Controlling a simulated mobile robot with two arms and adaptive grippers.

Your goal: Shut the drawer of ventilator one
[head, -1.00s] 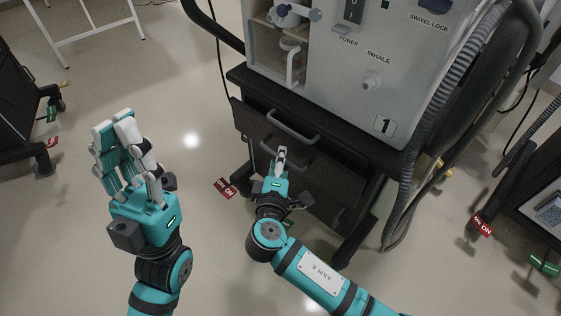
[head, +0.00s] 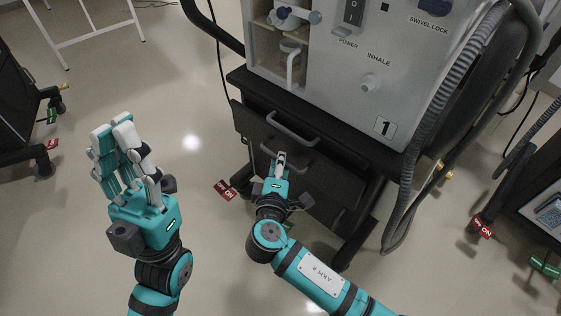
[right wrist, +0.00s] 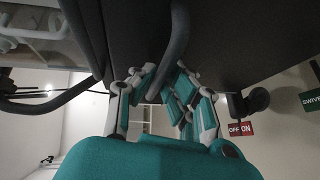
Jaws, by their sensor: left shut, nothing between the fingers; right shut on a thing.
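Ventilator one (head: 385,127) is the grey machine on a dark cart, marked with a 1. Under its body the cart has dark drawer fronts (head: 325,168) with an upper bar handle (head: 292,128) and a lower bar handle (head: 268,150). My right gripper (head: 280,160) is at the lower handle. In the right wrist view a grey handle bar (right wrist: 176,45) runs down between the fingers of my right gripper (right wrist: 160,88), which are shut on it. How far the drawer stands out is hard to tell. My left gripper (head: 112,132) is shut and empty, left of the cart.
A red tag (head: 225,190) is at a cart wheel left of my right gripper. Hoses (head: 420,140) hang at the cart's right side. Other dark carts stand at the far left (head: 20,105) and far right (head: 540,205). The floor (head: 205,250) between my arms is clear.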

